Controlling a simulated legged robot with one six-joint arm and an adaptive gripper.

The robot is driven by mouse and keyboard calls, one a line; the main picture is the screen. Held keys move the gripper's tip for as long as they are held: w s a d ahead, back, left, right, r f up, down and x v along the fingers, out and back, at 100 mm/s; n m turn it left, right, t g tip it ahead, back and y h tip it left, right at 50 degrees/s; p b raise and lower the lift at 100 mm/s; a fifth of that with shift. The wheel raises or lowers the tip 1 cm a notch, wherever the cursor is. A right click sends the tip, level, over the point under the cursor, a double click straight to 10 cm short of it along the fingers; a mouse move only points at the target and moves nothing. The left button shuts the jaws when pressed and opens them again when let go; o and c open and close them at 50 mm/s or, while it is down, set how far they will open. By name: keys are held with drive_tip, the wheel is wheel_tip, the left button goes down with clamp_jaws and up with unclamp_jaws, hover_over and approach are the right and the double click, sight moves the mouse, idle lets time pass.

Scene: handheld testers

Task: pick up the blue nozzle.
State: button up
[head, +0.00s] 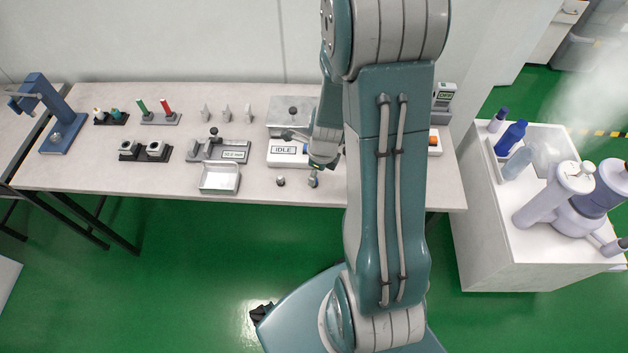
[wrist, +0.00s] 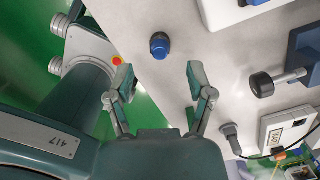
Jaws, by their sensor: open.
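A small blue nozzle (wrist: 160,46), short and round with a dark top, stands on the light table near its edge. In the wrist view it lies just beyond the fingertips, between their lines and apart from both. My gripper (wrist: 158,78) is open and empty, one finger on each side. In the head view my gripper (head: 322,163) hangs over the front part of the table, beside the IDLE box. A small bluish-grey piece (head: 313,180) sits just below it there; I cannot tell surely whether it is the nozzle.
A small dark piece (head: 280,181) stands left of my gripper. The white IDLE box (head: 284,160) is close behind. In the wrist view a black-knobbed part (wrist: 262,85) stands to the right. Green floor lies past the table edge.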

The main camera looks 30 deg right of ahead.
drive_tip(key=f, duration=0.3)
drive_tip(key=shift+w+a+f, duration=0.25)
drive_tip(key=shift+w+a, duration=0.1)
drive_tip(key=shift+d+f, duration=0.25)
drive_tip(key=shift+f, duration=0.1)
drive_tip(key=shift+a, duration=0.15)
clamp_jaws()
